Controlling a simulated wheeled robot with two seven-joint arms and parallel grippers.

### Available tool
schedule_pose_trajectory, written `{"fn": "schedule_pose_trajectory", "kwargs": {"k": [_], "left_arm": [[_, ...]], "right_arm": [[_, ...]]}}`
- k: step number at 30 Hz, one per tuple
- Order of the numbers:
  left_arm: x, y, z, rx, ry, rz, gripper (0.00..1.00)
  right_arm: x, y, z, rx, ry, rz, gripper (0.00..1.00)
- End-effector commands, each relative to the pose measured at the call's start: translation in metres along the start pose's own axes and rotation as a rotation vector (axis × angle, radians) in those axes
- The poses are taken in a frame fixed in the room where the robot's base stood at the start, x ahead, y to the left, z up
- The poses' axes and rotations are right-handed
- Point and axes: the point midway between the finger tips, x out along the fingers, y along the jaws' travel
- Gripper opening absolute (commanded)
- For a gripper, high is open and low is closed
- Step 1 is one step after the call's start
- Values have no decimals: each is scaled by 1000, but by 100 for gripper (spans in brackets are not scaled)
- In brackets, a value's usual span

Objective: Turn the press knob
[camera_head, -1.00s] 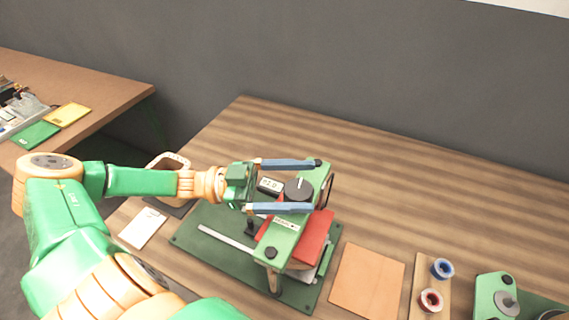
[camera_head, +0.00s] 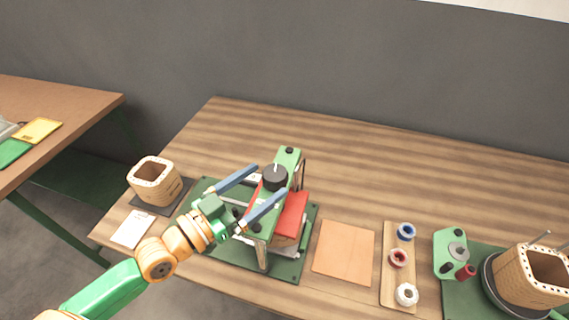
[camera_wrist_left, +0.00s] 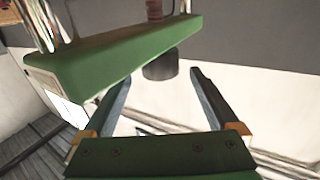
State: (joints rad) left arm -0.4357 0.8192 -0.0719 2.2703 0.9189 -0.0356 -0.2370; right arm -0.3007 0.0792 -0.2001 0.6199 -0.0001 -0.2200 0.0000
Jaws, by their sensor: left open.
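The press stands on a dark green base plate (camera_head: 290,268), with a green top beam (camera_head: 289,160) and a red block (camera_head: 291,215) under it. In the left wrist view the dark knob (camera_wrist_left: 160,67) sits beside the green beam (camera_wrist_left: 120,55), around the tips' level. My right gripper is out of view.
A wooden coil former (camera_head: 155,190) stands at left near a white card (camera_head: 132,230). Right of the press are a tan pad (camera_head: 345,250), a board with wire spools (camera_head: 398,259) and a green winding device (camera_head: 451,250) with another former. The table behind is clear.

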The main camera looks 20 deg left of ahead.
Motion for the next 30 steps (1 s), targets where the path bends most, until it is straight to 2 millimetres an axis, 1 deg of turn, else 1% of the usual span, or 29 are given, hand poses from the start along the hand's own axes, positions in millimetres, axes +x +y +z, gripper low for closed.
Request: {"fn": "schedule_pose_trajectory", "kwargs": {"k": [2,5,12,15,19,26,27,29,30], "left_arm": [[1,-1,0,-2,-4,-6,94],[11,-2,-2,-2,-3,-8,94],[50,0,-3,-3,-2,-3,94],[62,-1,-1,-2,-4,-5,94],[70,0,0,-1,-5,-3,94],[70,0,2,-1,-6,-3,94],[70,0,2,-1,-6,-3,83],[70,0,2,-1,-6,-3,67],[70,0,2,-1,-6,-3,56]], "right_arm": [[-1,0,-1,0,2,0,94],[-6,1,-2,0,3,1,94],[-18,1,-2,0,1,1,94],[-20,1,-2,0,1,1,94],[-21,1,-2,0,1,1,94],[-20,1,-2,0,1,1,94],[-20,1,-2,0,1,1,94],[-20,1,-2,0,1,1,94],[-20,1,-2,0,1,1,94]]}}
